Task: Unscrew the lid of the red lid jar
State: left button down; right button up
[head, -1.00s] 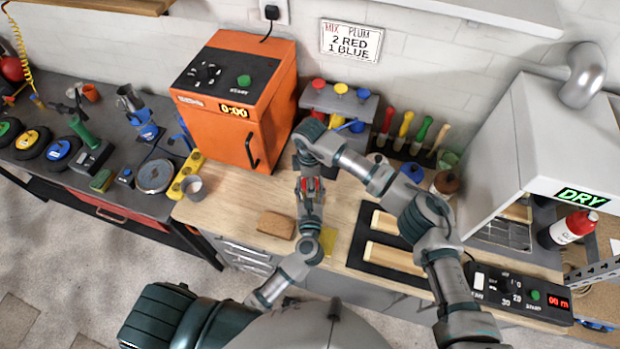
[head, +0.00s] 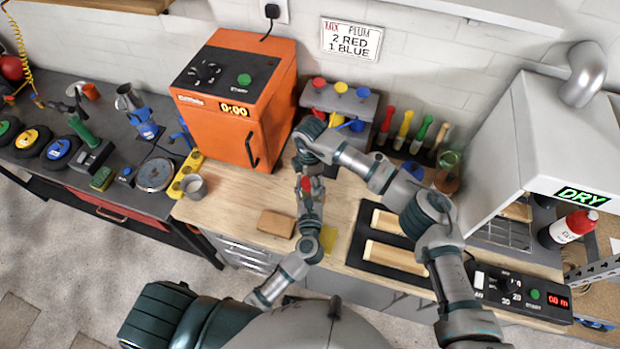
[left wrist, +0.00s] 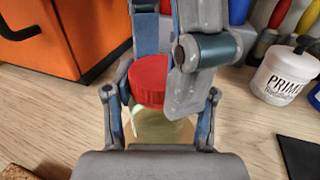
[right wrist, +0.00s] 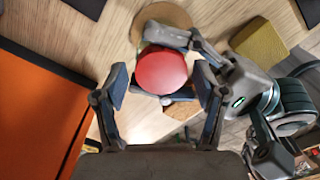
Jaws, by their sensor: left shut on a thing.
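The red lid jar has a round red lid (left wrist: 150,80) and a pale yellowish clear body (left wrist: 158,127). The lid also shows in the head view (head: 306,184) and, from above, in the right wrist view (right wrist: 162,70). My left gripper (left wrist: 160,122) is shut on the jar body, below the lid; its fingers hide part of the jar. My right gripper (right wrist: 163,78) is open, its fingers on opposite sides of the lid with gaps showing. In the left wrist view its finger hides the lid's right side. The lid sits on the jar; how tight it is does not show.
An orange oven (head: 237,105) stands behind left on the wooden bench. A dark tray with wood strips (head: 395,256) lies to the right. A white primer jar (left wrist: 286,76) stands behind right.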

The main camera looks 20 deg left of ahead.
dwell(0.3)
notch_tip(320, 180, up, 5)
jog(key=shift+f, duration=0.15)
jog(key=shift+c, duration=0.4)
notch_tip(320, 180, up, 3)
jog(key=m, duration=0.3)
notch_tip(320, 180, down, 8)
jog(key=shift+r, duration=0.1)
